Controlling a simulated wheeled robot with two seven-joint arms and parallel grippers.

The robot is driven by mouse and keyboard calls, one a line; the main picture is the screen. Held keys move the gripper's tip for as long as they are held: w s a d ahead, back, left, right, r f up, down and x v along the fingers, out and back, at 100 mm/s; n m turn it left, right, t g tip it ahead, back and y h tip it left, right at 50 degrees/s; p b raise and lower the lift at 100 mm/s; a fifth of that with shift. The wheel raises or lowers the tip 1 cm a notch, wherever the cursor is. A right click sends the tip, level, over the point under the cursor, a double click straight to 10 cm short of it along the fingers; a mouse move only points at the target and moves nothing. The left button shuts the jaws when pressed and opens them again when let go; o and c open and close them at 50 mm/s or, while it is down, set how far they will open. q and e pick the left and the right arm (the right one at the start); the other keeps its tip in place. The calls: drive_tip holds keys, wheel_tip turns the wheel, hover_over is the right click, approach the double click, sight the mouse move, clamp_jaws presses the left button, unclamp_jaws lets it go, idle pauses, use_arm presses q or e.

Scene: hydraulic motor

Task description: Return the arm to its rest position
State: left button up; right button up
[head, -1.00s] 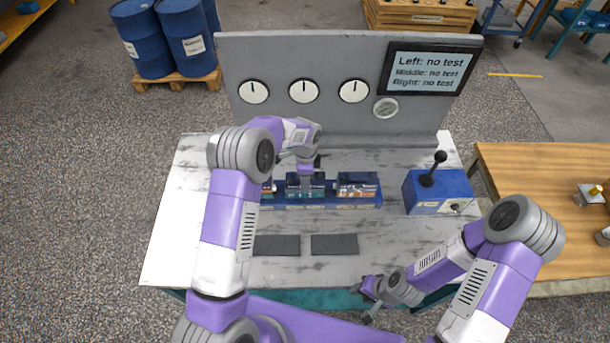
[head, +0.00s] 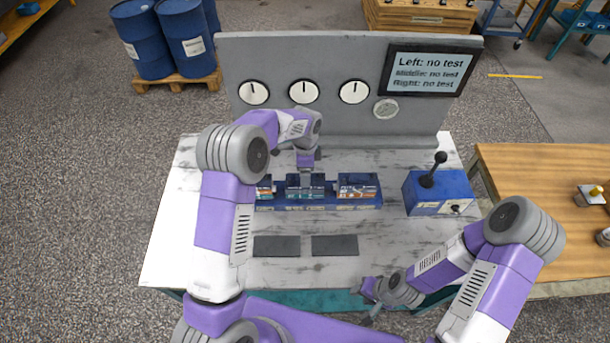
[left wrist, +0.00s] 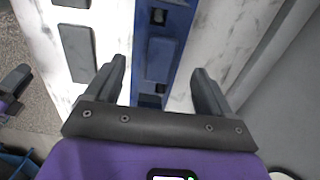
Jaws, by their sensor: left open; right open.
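My left arm reaches in from the left over the white worktable (head: 180,235). Its gripper (head: 307,172) is at the middle motor (head: 305,189) in the head view, its fingers partly hidden by the wrist. In the left wrist view the left gripper (left wrist: 160,78) is open, with nothing between its fingertips; the blue rack (left wrist: 165,50) lies beyond them. My right gripper (head: 368,304) is open and empty at the table's front edge.
The blue rack also holds a right motor (head: 357,190) and a partly hidden left motor (head: 264,188). Two dark pads (head: 277,246) (head: 335,245) lie in front. A blue lever box (head: 440,193) stands right. A gauge panel (head: 330,110) rises behind; its screen (head: 430,70) reads "no test".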

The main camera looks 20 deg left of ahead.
use_arm(q)
drive_tip(key=shift+r, duration=1.6)
